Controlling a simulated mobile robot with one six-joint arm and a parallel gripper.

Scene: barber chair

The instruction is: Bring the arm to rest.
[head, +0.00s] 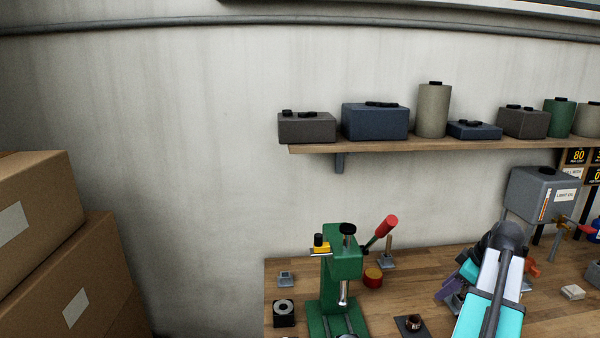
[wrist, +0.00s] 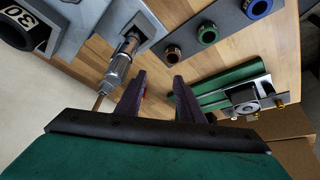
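My gripper (wrist: 158,90) shows in the wrist view with its two dark purple fingers apart. Wooden bench top shows between them, and nothing is held. In the head view my turquoise and white arm (head: 490,300) reaches over the bench at the lower right. A purple part of my gripper (head: 451,288) shows just left of the arm, but its fingertips are not clear there. The workbench (head: 430,265) lies below the gripper.
A green press (head: 342,265) with a red-ended lever stands left of my arm. A grey oil tank (head: 540,195) stands behind it. In the wrist view a metal cylindrical fitting (wrist: 122,62) is left of the fingers and a ringed plate (wrist: 235,22) beyond. Cardboard boxes (head: 40,215) stand far left.

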